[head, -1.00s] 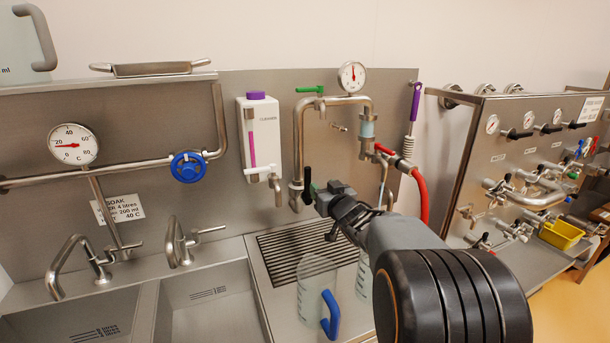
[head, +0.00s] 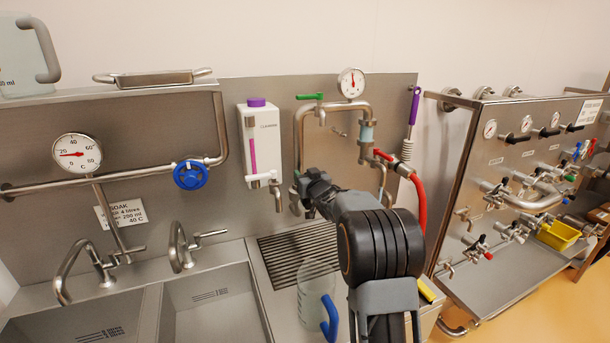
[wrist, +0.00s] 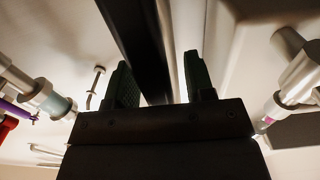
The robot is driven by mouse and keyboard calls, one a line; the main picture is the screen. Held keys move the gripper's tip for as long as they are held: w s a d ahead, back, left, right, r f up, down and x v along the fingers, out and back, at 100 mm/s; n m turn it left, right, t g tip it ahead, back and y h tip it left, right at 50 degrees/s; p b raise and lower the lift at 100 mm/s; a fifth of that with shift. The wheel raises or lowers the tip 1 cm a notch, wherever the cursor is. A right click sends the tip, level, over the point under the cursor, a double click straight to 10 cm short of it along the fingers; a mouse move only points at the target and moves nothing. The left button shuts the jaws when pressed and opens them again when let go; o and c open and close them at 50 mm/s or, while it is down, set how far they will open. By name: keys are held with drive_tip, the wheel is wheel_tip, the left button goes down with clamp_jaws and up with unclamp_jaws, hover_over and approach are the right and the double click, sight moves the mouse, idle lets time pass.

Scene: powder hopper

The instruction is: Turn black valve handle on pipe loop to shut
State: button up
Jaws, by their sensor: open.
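The steel pipe loop (head: 299,130) stands on the back panel, with its left leg running down behind my gripper (head: 301,187). In the head view my gripper is at the lower part of that leg and hides the black valve handle. In the wrist view the black handle (wrist: 138,45) shows as a long dark bar, running between the two green-padded fingers of my gripper (wrist: 160,78). The fingers are apart, one on each side of the bar. A gap shows on the right finger's side; contact on the left side cannot be told.
A white dispenser (head: 260,140) hangs close left of the loop. A red hose (head: 421,200) hangs to the right. A clear jug (head: 315,290) with a blue handle stands below my arm.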

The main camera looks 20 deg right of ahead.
drive_tip(key=shift+c, duration=0.5)
clamp_jaws()
